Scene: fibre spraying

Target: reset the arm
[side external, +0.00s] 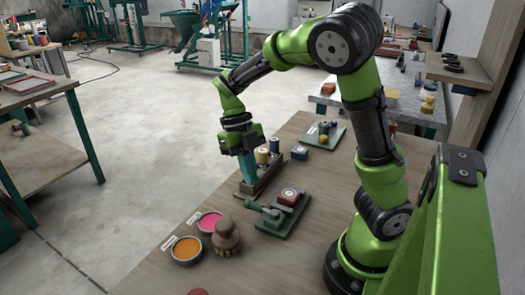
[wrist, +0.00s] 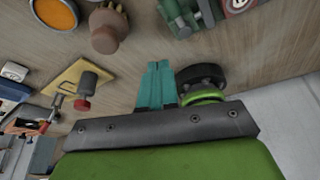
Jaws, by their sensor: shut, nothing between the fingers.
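My gripper (side external: 247,178) has teal fingers that point down over the wooden table (side external: 180,250). The fingers are together with nothing between them. In the side view they overlap the near end of a brown wooden holder (side external: 268,175) with yellow and blue spools near it; whether they touch it I cannot tell. In the wrist view the fingertips (wrist: 158,68) are over bare tabletop. My arm reaches over the table from the right, bent at the elbow.
A green fixture (side external: 285,218) with a reddish block stands nearby. A pink bowl (side external: 208,222), an orange bowl (side external: 187,250) and a brown brush (side external: 226,236) stand at the front. A green mat (side external: 322,135) with small items lies behind.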

